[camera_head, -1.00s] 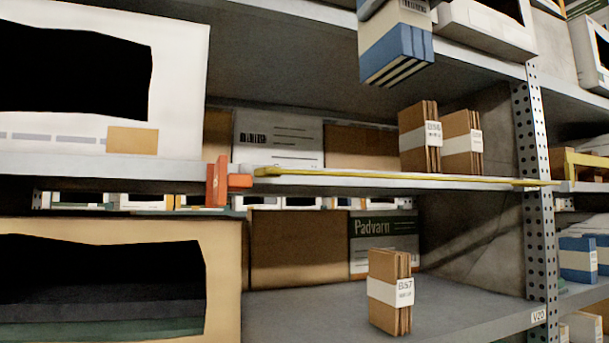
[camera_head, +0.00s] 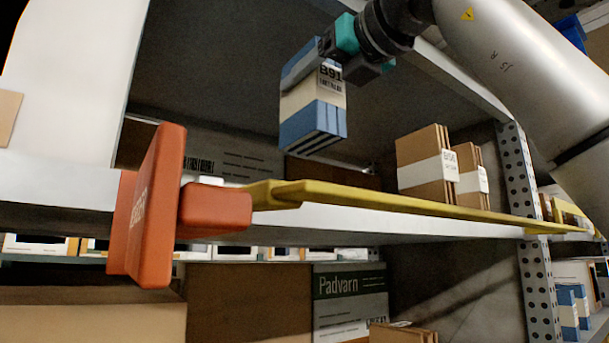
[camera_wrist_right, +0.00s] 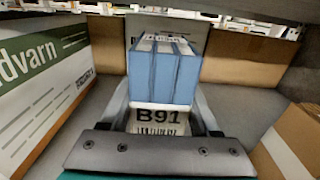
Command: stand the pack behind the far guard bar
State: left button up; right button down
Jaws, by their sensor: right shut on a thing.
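My right gripper (camera_head: 322,72) comes in from the upper right, shut on the blue and white pack (camera_head: 313,115) labelled B91. The pack hangs slightly tilted in the air above the shelf board, clear of the yellow guard bar (camera_head: 400,202). This bar runs along the shelf's front edge from an orange bracket (camera_head: 150,210) to the perforated post. Another yellow bar (camera_head: 572,215) shows beyond the post at right. In the right wrist view the pack (camera_wrist_right: 163,75) sits between both fingers of the gripper (camera_wrist_right: 163,108). My left gripper is not in view.
Brown packs (camera_head: 425,165) with white labels stand on the shelf at right, near the perforated post (camera_head: 522,190). Grey and brown boxes line the back. A shelf above limits height. A Padvarn box (camera_head: 350,295) is on the level below. Shelf room lies left of the brown packs.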

aim_at(313, 144)
notch_tip(313, 144, down, 4)
jog(key=shift+d, duration=0.15)
jog(key=shift+f, duration=2.45)
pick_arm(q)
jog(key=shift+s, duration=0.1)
pick_arm(e)
jog(key=shift+f, duration=0.15)
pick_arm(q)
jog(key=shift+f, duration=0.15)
pick_arm(e)
jog(key=shift+c, duration=0.6)
grip_release()
